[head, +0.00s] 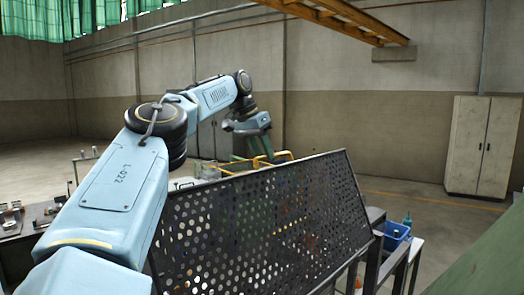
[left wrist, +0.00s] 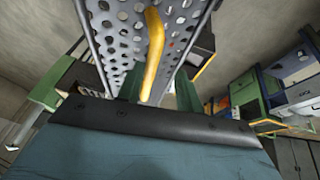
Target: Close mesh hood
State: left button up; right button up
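The mesh hood (head: 270,220) is a dark perforated panel in front of me in the head view. It stands tilted up. A yellow handle (left wrist: 153,55) runs along the mesh in the left wrist view, and yellow bars show behind the hood's top edge in the head view. My left arm reaches over the hood's left side. My left gripper (head: 262,147) points down beyond the top edge, near the yellow bars. In the left wrist view its green fingers stand apart with the handle's end between them, and a gap shows. Contact is unclear. My right gripper is out of view.
A blue bin (head: 396,237) with a green bottle stands on a bench at the right. A grey cabinet (head: 483,147) is against the back wall. A bench with small parts (head: 30,218) lies at the left. Floor beyond the hood on the right is clear.

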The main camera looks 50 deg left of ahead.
pick_arm(q)
jog(key=shift+r, duration=0.1)
jog(key=v, duration=0.7)
jog(key=shift+s+r, duration=0.2)
jog(key=shift+s, duration=0.15)
jog(key=shift+d, duration=0.1)
